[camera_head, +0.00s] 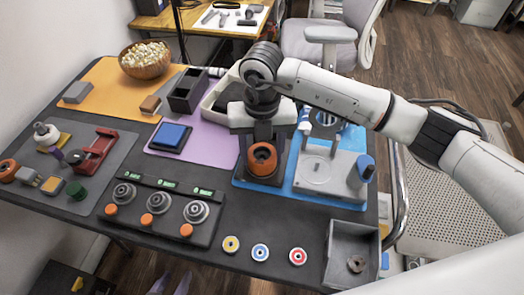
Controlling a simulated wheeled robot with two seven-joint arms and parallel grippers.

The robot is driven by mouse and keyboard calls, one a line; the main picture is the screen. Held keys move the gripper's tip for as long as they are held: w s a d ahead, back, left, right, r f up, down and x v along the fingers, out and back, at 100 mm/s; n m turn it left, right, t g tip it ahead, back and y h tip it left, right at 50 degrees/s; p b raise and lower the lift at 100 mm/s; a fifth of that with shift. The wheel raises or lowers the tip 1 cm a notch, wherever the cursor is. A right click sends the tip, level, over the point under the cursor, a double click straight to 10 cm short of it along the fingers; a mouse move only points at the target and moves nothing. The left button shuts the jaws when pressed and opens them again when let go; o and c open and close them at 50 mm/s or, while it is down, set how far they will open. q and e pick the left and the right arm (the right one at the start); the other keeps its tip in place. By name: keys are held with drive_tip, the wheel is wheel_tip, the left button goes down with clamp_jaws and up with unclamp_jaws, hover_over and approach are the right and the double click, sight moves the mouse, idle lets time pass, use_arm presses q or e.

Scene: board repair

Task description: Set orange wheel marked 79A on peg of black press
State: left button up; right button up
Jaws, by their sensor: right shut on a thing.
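My right gripper (264,135) points down over the black press (262,181), at the left side of the blue mat. It is shut on an orange wheel (262,158), which sits upright against the dark parts of the press and gripper. The marking on the wheel is too small to read. The peg is hidden, so I cannot tell whether the wheel is around it or only in front of it. My left gripper is out of view.
A grey fixture (330,168) with a blue knob stands right of the press. A blue pad (171,137) lies left on the purple mat. A dial panel (160,209), three ringed discs (260,252) and a grey bin (350,238) are in front. Red tooling (95,149) is far left.

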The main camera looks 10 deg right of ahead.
drive_tip(key=shift+f, duration=0.1)
idle(0.5)
drive_tip(key=o, duration=1.6)
drive_tip(key=shift+r, duration=0.2)
drive_tip(key=shift+r+p, duration=2.25)
drive_tip(key=shift+r, duration=1.1)
drive_tip(key=shift+s, duration=0.1)
